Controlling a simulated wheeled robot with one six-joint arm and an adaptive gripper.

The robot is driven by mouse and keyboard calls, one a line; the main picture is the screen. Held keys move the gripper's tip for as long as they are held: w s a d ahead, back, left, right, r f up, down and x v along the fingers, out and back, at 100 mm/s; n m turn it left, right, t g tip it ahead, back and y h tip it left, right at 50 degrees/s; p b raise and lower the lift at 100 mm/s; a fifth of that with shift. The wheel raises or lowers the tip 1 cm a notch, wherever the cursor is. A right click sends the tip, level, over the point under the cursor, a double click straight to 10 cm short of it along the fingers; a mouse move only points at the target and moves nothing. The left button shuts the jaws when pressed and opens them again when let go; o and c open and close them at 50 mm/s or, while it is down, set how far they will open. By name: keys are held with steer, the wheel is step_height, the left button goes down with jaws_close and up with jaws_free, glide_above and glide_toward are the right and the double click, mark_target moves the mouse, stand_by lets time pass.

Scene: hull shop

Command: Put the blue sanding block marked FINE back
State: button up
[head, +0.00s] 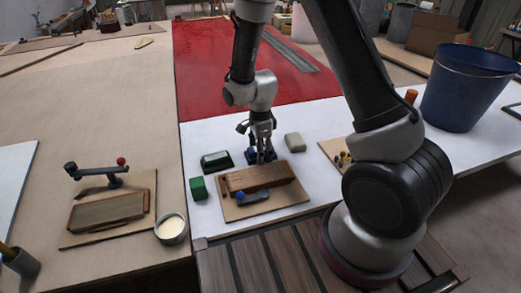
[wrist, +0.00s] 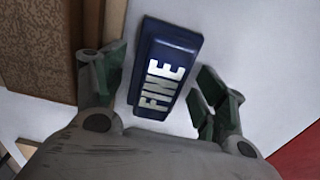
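The blue sanding block (wrist: 150,100) shows in the wrist view with FINE in white letters on its upper face. It lies on the white surface, between the two fingers of my open gripper (wrist: 163,82).
A wooden piece (head: 258,177) on a board (head: 235,212) stands just in front. A bowl (head: 171,231) is front left, a blue bucket (head: 468,88) at right.

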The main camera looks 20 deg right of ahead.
step_height(320, 180, up, 12)
steer(key=s+d+r+n+t, duration=0.1)
steer(key=s+d+r+n, duration=0.3)
steer(key=r, duration=0.3)
steer(key=s+d+r+n+t, duration=0.1)
steer(key=s+d+r+n, duration=0.3)
steer(key=r, duration=0.4)
steer(key=s+d+r+n+t, duration=0.1)
steer(key=s+d+r+n, duration=0.2)
steer(key=s+n, duration=0.2)
steer(key=s+d+r+n+t, duration=0.1)
steer(key=s+d+r+n, duration=0.2)
steer(key=s, duration=0.7)
steer(key=shift+d+r+n, duration=0.25)
steer(key=shift+d+n, duration=0.2)
steer(key=shift+n, duration=0.55)
